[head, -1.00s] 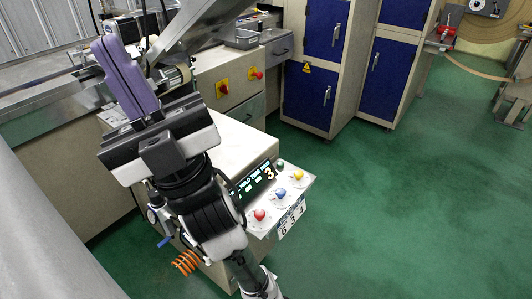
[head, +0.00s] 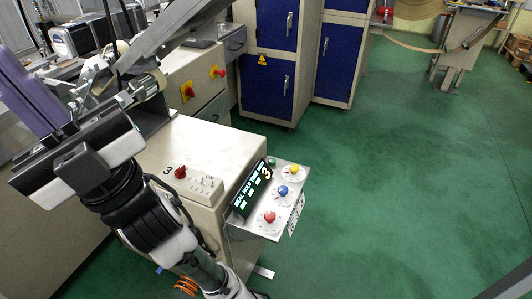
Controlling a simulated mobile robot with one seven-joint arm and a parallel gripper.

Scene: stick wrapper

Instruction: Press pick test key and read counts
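My gripper (head: 30,92) is at the left edge of the head view, with its two long purple fingers side by side; they look shut, with nothing seen between them. It is left of the beige cabinet top. A red key (head: 180,172) marked 3 sits on that top. Beside it is a small white switch block (head: 207,185) marked ON with numbers. No label reading pick test is legible.
A side panel (head: 262,224) carries red (head: 269,216), blue (head: 283,190) and yellow (head: 293,169) knobs and a small green button (head: 271,161). Blue-door cabinets (head: 266,75) stand behind. Green floor (head: 400,180) is open to the right.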

